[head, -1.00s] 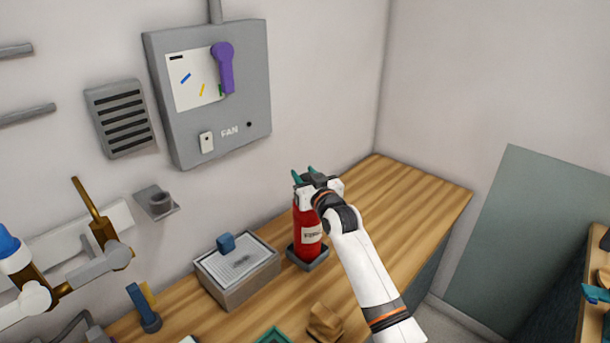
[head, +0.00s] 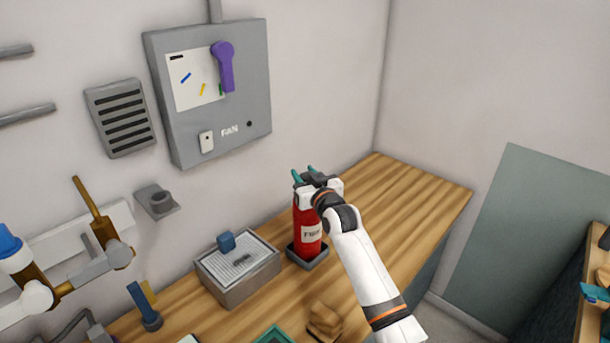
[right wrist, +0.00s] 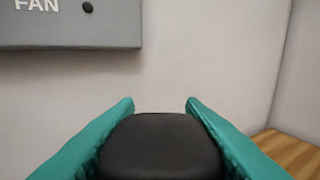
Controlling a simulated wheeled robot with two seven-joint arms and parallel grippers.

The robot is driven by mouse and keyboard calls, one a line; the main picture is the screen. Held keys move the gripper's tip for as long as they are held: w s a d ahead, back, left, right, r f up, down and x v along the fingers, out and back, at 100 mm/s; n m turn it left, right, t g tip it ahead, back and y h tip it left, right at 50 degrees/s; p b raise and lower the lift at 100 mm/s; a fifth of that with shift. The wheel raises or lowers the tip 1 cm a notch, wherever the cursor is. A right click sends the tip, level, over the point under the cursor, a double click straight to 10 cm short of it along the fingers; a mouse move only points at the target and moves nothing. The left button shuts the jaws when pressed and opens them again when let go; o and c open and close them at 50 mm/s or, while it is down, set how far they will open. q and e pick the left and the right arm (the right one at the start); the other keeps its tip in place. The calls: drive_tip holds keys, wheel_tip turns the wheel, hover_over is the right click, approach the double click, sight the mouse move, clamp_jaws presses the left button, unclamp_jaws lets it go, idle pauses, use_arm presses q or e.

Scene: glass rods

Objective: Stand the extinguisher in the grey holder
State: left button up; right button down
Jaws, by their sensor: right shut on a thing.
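The red extinguisher (head: 307,222) is upright, with a white label on its front. Its lower end is inside the rim of the dark grey holder (head: 308,262) on the wooden bench; whether it rests on the holder's floor is hidden. My right gripper (head: 308,176) is at the top of the extinguisher, shut on its black head. In the right wrist view the teal fingers (right wrist: 160,112) stand on both sides of the black head (right wrist: 160,145). My left gripper does not show.
A grey box (head: 238,275) with a blue block on its lid stands left of the holder. A brown block (head: 324,322) lies in front. A fan panel (head: 208,95) hangs on the wall behind. The bench (head: 410,195) is clear at the back right.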

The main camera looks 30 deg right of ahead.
drive_tip(key=shift+f+b, duration=0.35)
drive_tip(key=shift+b, duration=0.05)
idle(0.5)
drive_tip(key=c, duration=1.2)
unclamp_jaws()
drive_tip(key=shift+s+f, duration=0.1)
drive_tip(key=shift+f, duration=0.25)
drive_tip(key=shift+s+r+p, duration=0.1)
drive_tip(key=shift+s+p, duration=0.3)
drive_tip(key=shift+p, duration=0.05)
drive_tip(key=shift+s+a+r+p, duration=0.15)
drive_tip(key=shift+s+p, duration=0.55)
drive_tip(key=shift+s, duration=0.4)
drive_tip(key=s+p, duration=0.4)
drive_tip(key=s, duration=0.4)
drive_tip(key=shift+a, duration=0.25)
drive_tip(key=shift+f, duration=0.2)
